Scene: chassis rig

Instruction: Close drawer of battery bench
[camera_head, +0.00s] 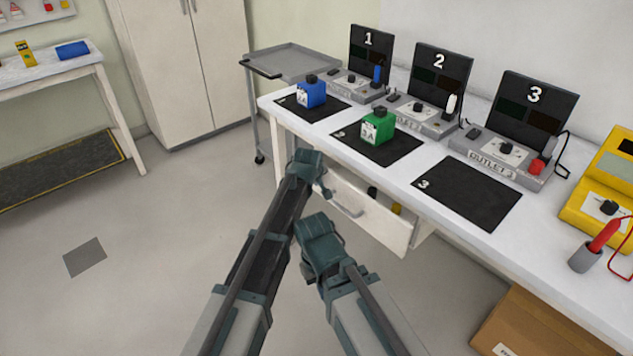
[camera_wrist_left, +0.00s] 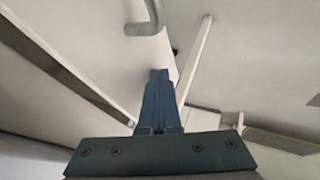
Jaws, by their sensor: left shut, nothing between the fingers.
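The battery bench (camera_head: 590,300) has a white drawer (camera_head: 385,228) that stands partly open, its front panel out from under the worktop. A grey bar handle (camera_head: 346,203) is on the front. My left gripper (camera_head: 325,191) is beside the left end of the drawer front. In the left wrist view its fingers (camera_wrist_left: 158,88) are shut and empty, pointing toward the pale panel (camera_wrist_left: 120,50), with the handle (camera_wrist_left: 147,20) beyond them. I cannot tell whether they touch the panel. My right gripper (camera_head: 310,268) is below and in front of the drawer; its fingers are not clear.
Blue (camera_head: 311,94) and green (camera_head: 378,127) batteries stand on mats 1 and 2; mat 3 (camera_head: 467,193) is empty. A cardboard box (camera_head: 530,325) is under the bench at the right. A grey cart (camera_head: 292,62) stands beyond the bench.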

